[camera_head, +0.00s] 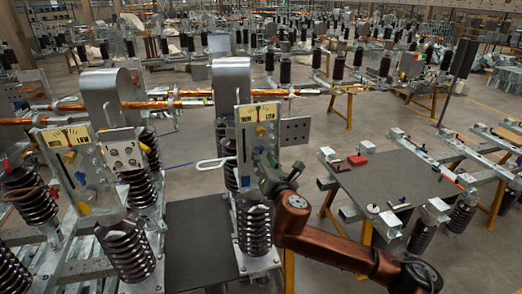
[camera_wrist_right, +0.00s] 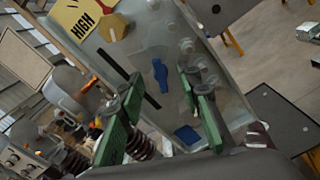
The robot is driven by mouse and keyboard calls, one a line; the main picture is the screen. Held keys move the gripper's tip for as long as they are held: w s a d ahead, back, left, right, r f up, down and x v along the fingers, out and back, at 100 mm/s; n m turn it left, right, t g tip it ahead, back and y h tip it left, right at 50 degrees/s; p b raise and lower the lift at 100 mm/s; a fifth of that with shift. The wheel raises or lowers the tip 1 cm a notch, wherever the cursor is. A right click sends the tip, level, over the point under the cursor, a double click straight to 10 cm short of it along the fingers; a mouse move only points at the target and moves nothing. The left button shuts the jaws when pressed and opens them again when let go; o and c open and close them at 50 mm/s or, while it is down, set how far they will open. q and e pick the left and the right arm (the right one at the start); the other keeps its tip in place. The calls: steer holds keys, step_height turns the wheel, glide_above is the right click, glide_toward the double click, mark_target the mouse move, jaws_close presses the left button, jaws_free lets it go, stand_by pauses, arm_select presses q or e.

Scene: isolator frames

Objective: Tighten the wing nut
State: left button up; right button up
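A small blue wing nut (camera_wrist_right: 160,73) shows in the right wrist view on the grey metal plate (camera_wrist_right: 165,35) of an isolator frame. My right gripper (camera_wrist_right: 161,92) is open, with one green-padded finger on each side of the nut's line. I cannot tell how far the fingertips are from it. In the head view my right gripper (camera_head: 266,170) is in front of the plate of the right-hand isolator (camera_head: 244,148), below its yellow label, and hides the nut there. My left gripper is not in view.
A gold knob (camera_wrist_right: 113,27) sits by the yellow HIGH label (camera_wrist_right: 82,20) above the nut. A similar labelled plate (camera_head: 72,186) stands at the left. A dark table (camera_head: 385,182) with a red block (camera_head: 357,160) is at the right. Copper-coloured bars cross behind the plates.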

mark_target(261, 152)
steer(key=shift+p+x, duration=0.3)
steer(key=shift+x, duration=1.3)
jaws_close()
